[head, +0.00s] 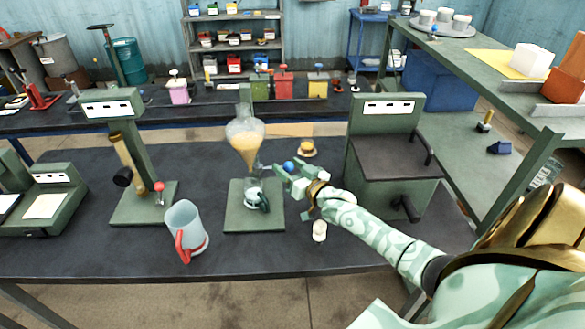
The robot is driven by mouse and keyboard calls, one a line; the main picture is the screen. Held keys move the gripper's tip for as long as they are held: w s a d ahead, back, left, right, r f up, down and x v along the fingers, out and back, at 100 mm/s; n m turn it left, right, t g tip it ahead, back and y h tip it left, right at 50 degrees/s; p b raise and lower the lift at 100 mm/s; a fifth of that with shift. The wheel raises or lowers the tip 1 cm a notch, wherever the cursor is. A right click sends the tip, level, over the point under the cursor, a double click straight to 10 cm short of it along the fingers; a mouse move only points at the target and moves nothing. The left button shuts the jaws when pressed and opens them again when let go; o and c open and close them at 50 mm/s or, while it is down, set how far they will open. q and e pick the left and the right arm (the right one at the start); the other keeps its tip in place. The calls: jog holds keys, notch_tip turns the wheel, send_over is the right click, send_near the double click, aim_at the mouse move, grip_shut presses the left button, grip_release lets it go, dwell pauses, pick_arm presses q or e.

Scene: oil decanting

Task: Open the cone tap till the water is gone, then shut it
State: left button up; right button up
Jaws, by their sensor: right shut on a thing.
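A glass cone (246,140) stands upright in a green stand (240,218) in the middle of the bench. Its lower part holds a cloudy yellow-tan liquid; a separate water layer cannot be made out. The cone tap (263,167) is at the cone's lower tip, partly hidden by my gripper. My right gripper (279,172) comes from the right and is shut on the tap's handle. A small glass jug (252,190) with a dark green handle stands on the stand's base below the cone. Whether liquid is flowing is too small to tell. My left gripper is not in view.
A clear jug with a red handle (184,225) stands front left of the stand. A green tilted-tube device (143,195) is further left, and a green box machine (392,165) is at right. A small white item (319,230) and a yellow item (306,148) flank my right forearm.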

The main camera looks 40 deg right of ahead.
aim_at(289, 169)
jog(key=r, duration=0.1)
jog(key=r+p, duration=0.1)
jog(key=r, duration=0.2)
jog(key=shift+a+r+p, duration=0.1)
jog(key=shift+a+p, duration=0.15)
jog(key=shift+p, duration=0.05)
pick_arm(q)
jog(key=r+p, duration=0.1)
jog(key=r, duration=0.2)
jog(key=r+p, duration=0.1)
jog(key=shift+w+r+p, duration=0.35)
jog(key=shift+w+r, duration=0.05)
pick_arm(e)
jog(key=s+a+r, duration=0.7)
jog(key=s+r, duration=0.1)
jog(key=s, duration=0.3)
jog(key=shift+s+a, duration=0.15)
jog(key=shift+a, duration=0.25)
